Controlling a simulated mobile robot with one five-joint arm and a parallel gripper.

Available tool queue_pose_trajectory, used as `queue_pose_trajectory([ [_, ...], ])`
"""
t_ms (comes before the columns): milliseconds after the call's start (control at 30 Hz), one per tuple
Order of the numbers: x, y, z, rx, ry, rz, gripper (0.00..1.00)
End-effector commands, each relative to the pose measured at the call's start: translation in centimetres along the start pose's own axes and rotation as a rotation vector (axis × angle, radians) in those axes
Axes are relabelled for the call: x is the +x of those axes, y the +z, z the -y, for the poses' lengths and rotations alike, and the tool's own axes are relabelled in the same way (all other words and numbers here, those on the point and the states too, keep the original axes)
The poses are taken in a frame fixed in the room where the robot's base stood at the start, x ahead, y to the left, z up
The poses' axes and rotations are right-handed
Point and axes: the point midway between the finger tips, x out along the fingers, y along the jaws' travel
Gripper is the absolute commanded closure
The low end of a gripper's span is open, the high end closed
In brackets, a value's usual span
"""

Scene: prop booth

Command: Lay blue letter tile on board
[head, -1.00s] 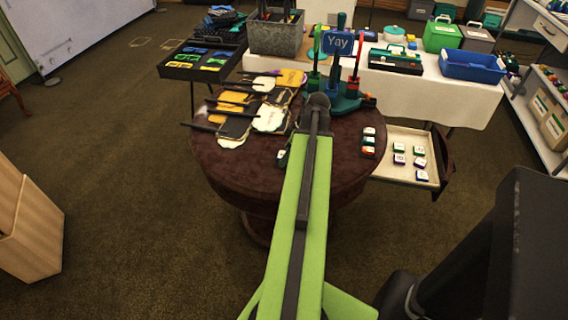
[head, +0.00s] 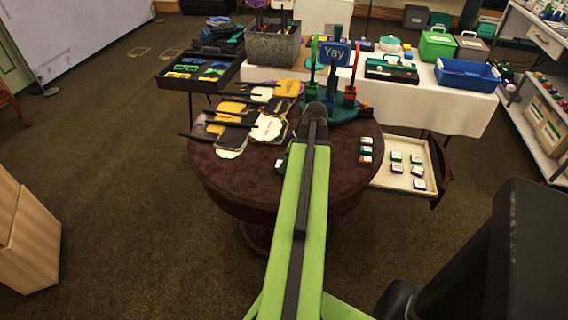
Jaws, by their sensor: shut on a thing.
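Several small letter tiles with pale tops lie in a cream tray (head: 385,181) at the right of the round table; one at the tray's near end looks blue (head: 419,184). A row of three tiles (head: 365,150) sits at the table's right edge. Which surface is the board I cannot tell. My green arm reaches forward over the table, ending in a dark joint. My gripper's fingers, and whatever is between them, are hidden beyond or beneath it. A small dark-green and white thing (head: 281,162) shows just left of the arm, partly hidden.
The round brown table (head: 225,175) carries yellow, black and white pieces with dark handles (head: 237,130) at left. A prop stand with a blue "Yay" sign (head: 335,53) stands behind my arm. A white-clothed table with a blue bin (head: 467,75) is farther back.

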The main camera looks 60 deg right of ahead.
Motion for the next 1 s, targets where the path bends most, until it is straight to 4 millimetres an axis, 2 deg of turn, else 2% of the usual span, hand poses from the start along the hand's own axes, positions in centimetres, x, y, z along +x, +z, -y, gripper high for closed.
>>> queue_pose_trajectory([
  [300, -4.8, -1.5, 0.1, 0.002, 0.001, 0.000, 1.00],
  [700, -12.7, 4.7, 2.2, 0.003, 0.001, 0.000, 1.00],
  [833, -13.9, 5.9, 2.5, 0.002, 0.000, 0.000, 1.00],
  [1000, -14.3, 6.4, 2.7, 0.000, 0.000, 0.000, 1.00],
])
